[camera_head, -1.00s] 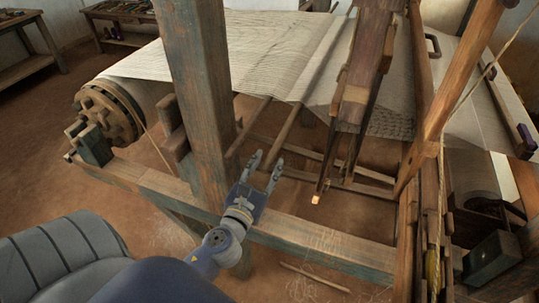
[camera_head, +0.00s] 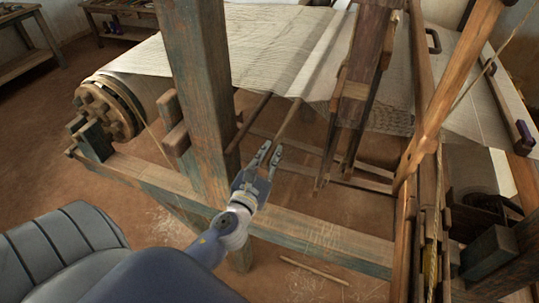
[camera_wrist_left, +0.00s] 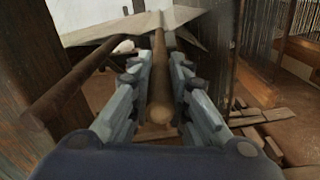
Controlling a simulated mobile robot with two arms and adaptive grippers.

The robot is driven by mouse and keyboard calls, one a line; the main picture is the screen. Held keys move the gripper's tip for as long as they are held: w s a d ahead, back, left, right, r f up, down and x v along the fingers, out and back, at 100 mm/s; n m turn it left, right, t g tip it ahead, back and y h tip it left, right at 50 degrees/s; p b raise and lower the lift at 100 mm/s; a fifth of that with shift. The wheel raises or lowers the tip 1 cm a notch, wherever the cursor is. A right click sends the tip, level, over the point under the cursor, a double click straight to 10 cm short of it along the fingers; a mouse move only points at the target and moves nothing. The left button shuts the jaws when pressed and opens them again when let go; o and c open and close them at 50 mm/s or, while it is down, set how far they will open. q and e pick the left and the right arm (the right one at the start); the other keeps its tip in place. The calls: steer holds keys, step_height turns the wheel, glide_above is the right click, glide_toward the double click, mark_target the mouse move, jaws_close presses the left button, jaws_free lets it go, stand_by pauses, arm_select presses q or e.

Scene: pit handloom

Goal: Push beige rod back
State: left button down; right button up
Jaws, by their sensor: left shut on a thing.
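The beige rod (camera_head: 289,119) is a slim light-brown round stick that slopes down from under the cloth (camera_head: 270,45) toward me. My left gripper (camera_head: 271,153) is at the rod's near end, above the loom's front beam, and is shut on it. In the left wrist view the rod (camera_wrist_left: 160,90) lies lengthwise between the two fingers (camera_wrist_left: 168,62), with its rounded near end close to the palm. The rod's far end is hidden under the cloth. My right gripper is not in view.
A darker rod (camera_head: 248,124) runs beside the beige one on the left. A thick post (camera_head: 200,100) stands close to the gripper's left. Hanging wooden frame parts (camera_head: 352,95) are on the right. The front beam (camera_head: 320,240) crosses below. A loose stick (camera_head: 315,270) lies on the floor.

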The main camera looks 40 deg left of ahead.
arm_select(q)
steer(key=a, duration=0.3)
steer(key=s+a, duration=0.1)
steer(key=a, duration=0.1)
steer(key=shift+s+a, duration=0.2)
steer(key=shift+a, duration=0.2)
